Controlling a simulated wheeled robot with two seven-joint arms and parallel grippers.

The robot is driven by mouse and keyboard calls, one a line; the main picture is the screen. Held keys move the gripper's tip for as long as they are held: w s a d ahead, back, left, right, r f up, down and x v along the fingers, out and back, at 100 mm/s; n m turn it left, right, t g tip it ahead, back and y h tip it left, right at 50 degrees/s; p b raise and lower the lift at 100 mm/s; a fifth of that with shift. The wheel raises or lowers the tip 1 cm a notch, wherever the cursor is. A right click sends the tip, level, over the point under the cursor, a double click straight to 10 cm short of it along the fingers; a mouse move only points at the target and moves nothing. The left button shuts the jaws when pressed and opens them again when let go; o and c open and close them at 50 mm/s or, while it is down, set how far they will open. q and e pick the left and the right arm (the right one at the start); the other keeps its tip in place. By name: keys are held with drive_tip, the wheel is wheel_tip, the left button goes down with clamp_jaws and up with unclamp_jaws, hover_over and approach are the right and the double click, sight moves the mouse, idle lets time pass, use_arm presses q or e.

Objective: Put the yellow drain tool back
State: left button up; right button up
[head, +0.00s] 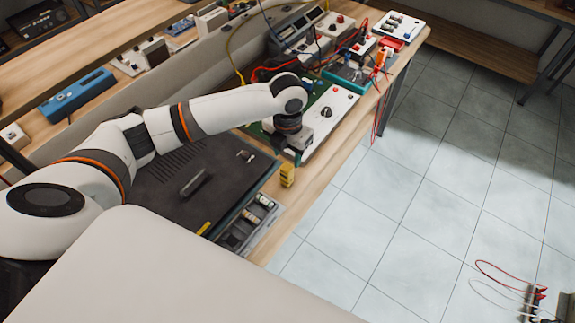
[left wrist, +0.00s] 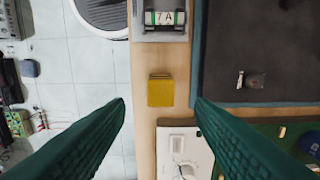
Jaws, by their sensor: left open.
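A small upright yellow block (head: 287,174), apparently the drain tool, stands on a bare strip of wooden bench between the dark mat and the front edge. From above, in the left wrist view, the yellow tool (left wrist: 161,90) shows as a yellow rectangle between my fingertips in the picture. My left gripper (head: 288,150) points down above the bench, just behind the tool in the head view. In the left wrist view its green fingers (left wrist: 160,102) are spread wide with nothing held. The tool looks clear of both fingers. My right gripper is out of view.
A dark mat (head: 158,190) lies left of the tool. A grey tray (head: 231,238) with labelled cylinders is nearer. A white panel (head: 335,112) and green board lie beyond. Instruments and cables crowd the far end. Red and white leads (head: 510,268) lie on the tiled floor.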

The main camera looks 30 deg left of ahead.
use_arm(q)
drive_tip(key=shift+r, duration=2.1)
